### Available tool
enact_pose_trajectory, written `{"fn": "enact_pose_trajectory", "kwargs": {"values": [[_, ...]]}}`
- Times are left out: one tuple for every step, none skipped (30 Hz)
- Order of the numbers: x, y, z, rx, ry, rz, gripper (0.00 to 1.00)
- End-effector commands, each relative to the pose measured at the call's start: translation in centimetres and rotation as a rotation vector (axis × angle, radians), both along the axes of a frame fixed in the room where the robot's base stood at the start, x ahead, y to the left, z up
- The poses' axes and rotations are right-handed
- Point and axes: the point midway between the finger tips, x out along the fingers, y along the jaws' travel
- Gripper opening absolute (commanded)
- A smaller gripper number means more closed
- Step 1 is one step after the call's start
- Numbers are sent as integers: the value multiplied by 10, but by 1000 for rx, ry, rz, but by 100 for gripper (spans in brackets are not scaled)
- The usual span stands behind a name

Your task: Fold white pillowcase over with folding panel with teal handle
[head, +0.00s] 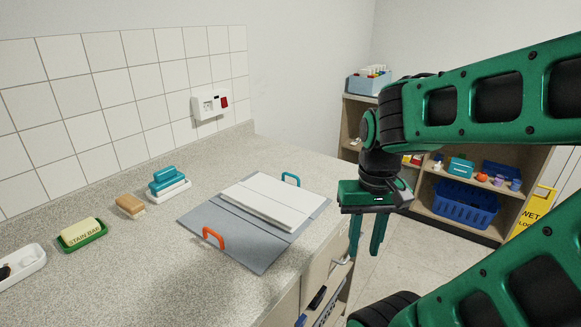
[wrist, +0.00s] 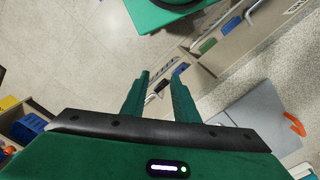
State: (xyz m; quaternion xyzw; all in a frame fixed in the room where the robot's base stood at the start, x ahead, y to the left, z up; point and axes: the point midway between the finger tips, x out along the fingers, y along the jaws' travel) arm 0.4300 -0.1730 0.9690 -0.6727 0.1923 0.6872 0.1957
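The white pillowcase (head: 268,202) lies flat on the grey folding board (head: 225,238) on the counter, with a line running along its length. The teal handle (head: 291,179) stands upright at the board's far edge, beyond the pillowcase. An orange handle (head: 213,237) stands on the near-left panel; it also shows in the wrist view (wrist: 294,124) at the right. My gripper (head: 365,250) points down beyond the counter's right edge, to the right of the board and apart from it. Its fingers are separated with nothing between them.
A brush (head: 168,184), a sponge (head: 130,206) and a stain bar (head: 82,234) sit along the tiled wall. Open drawers (head: 328,290) show below the counter's front edge. A shelf with a blue basket (head: 465,203) and a yellow wet-floor sign (head: 535,213) stand at the right.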

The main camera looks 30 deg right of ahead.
Motion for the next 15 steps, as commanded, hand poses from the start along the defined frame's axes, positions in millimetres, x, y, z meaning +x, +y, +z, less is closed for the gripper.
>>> {"fn": "enact_pose_trajectory", "kwargs": {"values": [[0, 0, 0, 0, 0, 0, 27], [0, 0, 0, 0, 0, 0, 27], [0, 0, 0, 0, 0, 0, 27], [0, 0, 0, 0, 0, 0, 27], [0, 0, 0, 0, 0, 0, 27], [-5, 0, 3, -1, -6, 4, 27], [-8, -1, 7, -3, -13, 9, 27], [-6, -3, 9, -7, -14, 15, 27], [-1, -6, 13, -14, -15, 30, 27], [6, -8, 17, -20, -13, 45, 27], [14, -15, 21, -29, -12, 66, 27], [27, -23, 28, -42, -10, 98, 27], [38, -28, 34, -53, -8, 126, 27], [51, -32, 40, -64, -7, 158, 27], [69, -38, 49, -79, -5, 207, 27]]}}
